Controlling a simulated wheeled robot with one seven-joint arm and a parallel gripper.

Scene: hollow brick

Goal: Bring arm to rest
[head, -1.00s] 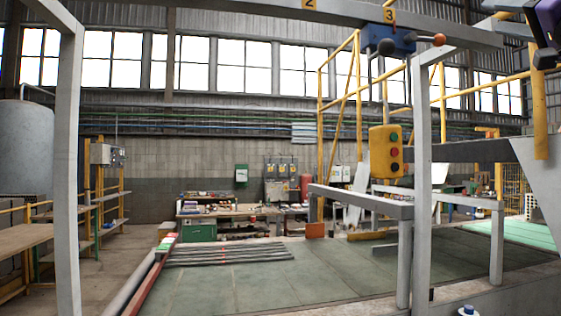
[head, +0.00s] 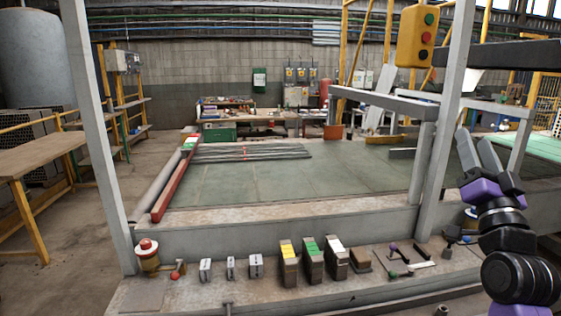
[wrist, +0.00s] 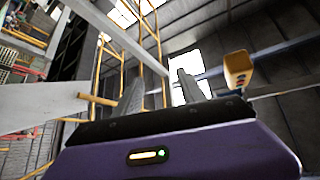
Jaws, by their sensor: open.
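My gripper (head: 475,146) is at the right side of the head view, on my black and purple arm. Its two grey fingers point up and stand apart. In the wrist view the fingers of my gripper (wrist: 160,80) show above the purple housing, with a gap between them and nothing held. In the head view the gripper overlaps the machine frame behind it; how far apart they are I cannot tell.
A grey post (head: 440,120) stands just left of my gripper. A yellow control box (head: 415,36) hangs above it and also shows in the wrist view (wrist: 238,69). The ledge (head: 205,292) in front carries small blocks, levers and a red-topped button (head: 148,246).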

